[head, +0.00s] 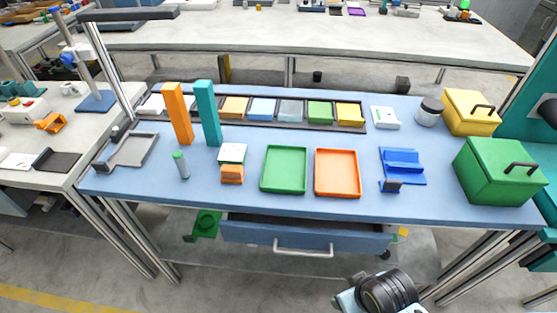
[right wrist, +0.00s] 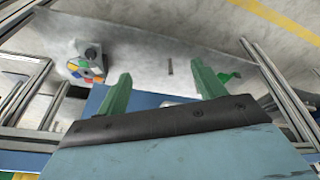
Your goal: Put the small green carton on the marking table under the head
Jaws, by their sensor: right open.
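A small green block-like carton (head: 320,112) lies in the long dark rack at the back of the blue workbench, between a grey and a yellow one. I cannot tell for sure which thing is the marking table; a blue base plate with a tall post (head: 95,101) stands on the left side bench. My right gripper is low in front of the workbench; its wrist (head: 385,292) shows in the head view. In the right wrist view its two green fingers (right wrist: 161,88) are apart with nothing between them. My left gripper is not in view.
Tall orange (head: 177,114) and teal (head: 207,114) blocks stand left of the rack's middle. A green tray (head: 284,169), orange tray (head: 337,173), and blue fixture (head: 402,165) lie in front. A drawer (head: 305,237) is pulled out below. A green lidded box (head: 497,172) stands right.

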